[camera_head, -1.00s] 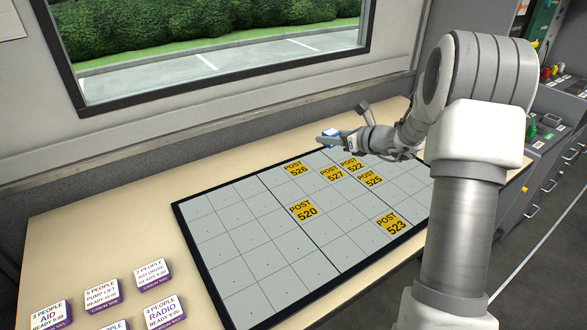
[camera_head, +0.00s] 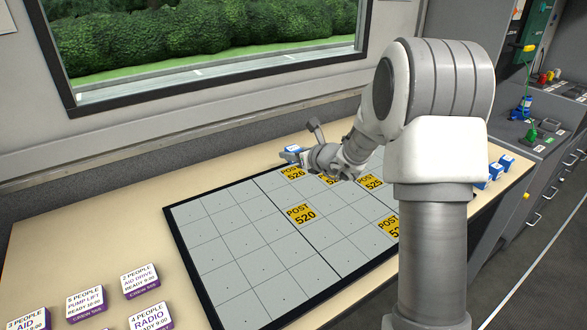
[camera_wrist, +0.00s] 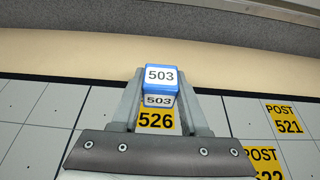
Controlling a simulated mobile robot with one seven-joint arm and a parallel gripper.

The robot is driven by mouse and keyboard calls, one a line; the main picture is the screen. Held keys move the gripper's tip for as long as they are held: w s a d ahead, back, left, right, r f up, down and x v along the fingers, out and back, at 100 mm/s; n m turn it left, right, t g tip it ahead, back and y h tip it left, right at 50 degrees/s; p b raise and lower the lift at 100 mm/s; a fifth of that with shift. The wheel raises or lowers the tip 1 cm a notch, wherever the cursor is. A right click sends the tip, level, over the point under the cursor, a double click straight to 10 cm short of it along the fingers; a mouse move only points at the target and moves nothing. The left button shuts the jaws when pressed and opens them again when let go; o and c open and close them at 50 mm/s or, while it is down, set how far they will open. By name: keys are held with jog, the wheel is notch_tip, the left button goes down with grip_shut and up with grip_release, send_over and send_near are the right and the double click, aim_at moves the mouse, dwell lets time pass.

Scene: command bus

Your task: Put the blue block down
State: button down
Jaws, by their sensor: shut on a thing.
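My gripper (camera_wrist: 160,112) is shut on a blue block (camera_wrist: 161,83) with white faces marked 503. In the wrist view the block sits between the fingers, in front of the yellow POST 526 square (camera_wrist: 156,120). In the head view the blue block (camera_head: 294,150) shows small at the end of my gripper (camera_head: 296,155), by the far edge of the gridded grey board (camera_head: 228,240) and near POST 526 (camera_head: 293,173). I cannot tell whether the block touches the board or is held above it.
Yellow squares POST 520 (camera_head: 300,214) and POST 525 (camera_head: 370,182) lie on the board. Several white-and-purple cards (camera_head: 140,280) lie at the front left. Several blue blocks (camera_head: 507,161) stand at the table's right. The board's left part is clear.

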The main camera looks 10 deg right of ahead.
aim_at(294, 172)
jog(key=shift+f+b, duration=0.6)
jog(key=shift+f, duration=1.25)
jog(key=shift+f, duration=0.15)
jog(key=shift+c, duration=2.1)
grip_release()
